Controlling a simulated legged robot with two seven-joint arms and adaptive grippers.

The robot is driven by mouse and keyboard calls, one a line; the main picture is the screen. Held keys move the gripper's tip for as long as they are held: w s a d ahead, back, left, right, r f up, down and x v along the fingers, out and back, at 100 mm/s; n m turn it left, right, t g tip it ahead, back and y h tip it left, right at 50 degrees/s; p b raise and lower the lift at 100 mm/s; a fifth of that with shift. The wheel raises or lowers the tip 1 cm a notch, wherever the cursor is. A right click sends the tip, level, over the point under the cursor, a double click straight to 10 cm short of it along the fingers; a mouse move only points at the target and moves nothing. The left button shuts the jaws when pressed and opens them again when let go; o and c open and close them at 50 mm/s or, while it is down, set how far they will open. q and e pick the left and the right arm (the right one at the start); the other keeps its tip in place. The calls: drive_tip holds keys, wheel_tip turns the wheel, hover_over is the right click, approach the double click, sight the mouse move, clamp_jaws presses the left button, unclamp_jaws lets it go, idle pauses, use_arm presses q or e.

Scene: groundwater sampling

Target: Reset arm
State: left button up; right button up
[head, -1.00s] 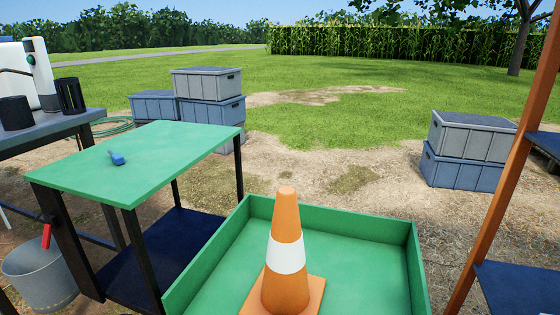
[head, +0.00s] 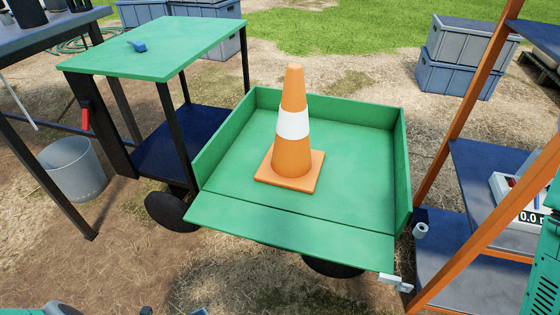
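Neither of my grippers can be made out in the head view. An orange traffic cone (head: 292,155) with a white band stands upright inside the green cart bed (head: 345,190), a little left of its middle. The near panel (head: 290,236) of the cart is folded down outward. A small pale fitting (head: 395,282) is at the panel's near right corner.
A grey bucket (head: 74,168) stands on the ground at left. An orange-framed shelf (head: 452,158) with a display device (head: 520,200) is close on the right. Stacked crates (head: 465,55) stand behind. Bare ground lies in front of the cart.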

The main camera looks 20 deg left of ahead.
use_arm(q)
drive_tip(key=w+d+r+n+t+y, duration=0.1)
drive_tip(key=w+d+r+n+y, duration=0.15)
drive_tip(key=w+d+n, duration=0.55)
drive_tip(key=w+d+r+n+y, duration=0.2)
drive_tip(key=w+d+r+n, duration=0.15)
drive_tip(key=d+n, duration=0.5)
drive_tip(key=w+d+r+n+t+y, duration=0.15)
drive_tip(key=w+d+r+n, duration=0.35)
drive_tip(key=d, duration=0.5)
drive_tip(key=s+a+f+n+g+y, duration=0.6)
drive_tip(key=s+a+n+g+y, duration=0.2)
drive_tip(key=s+g, duration=0.3)
drive_tip(key=s+a+r+n+g+y, duration=0.25)
drive_tip(key=s+a+n+y, duration=0.2)
drive_tip(key=a, duration=0.45)
drive_tip(key=s+a+r+n+g+y, duration=0.1)
drive_tip(key=s+a+r+n+y, duration=0.3)
drive_tip(key=a, duration=0.6)
wheel_tip(320, 180, up, 15)
drive_tip(key=h+p, duration=0.1)
drive_tip(key=p, duration=1.4)
drive_tip(key=shift+s+f+m, duration=0.15)
drive_tip(key=shift+s+m, duration=0.25)
drive_tip(key=shift+s, duration=0.05)
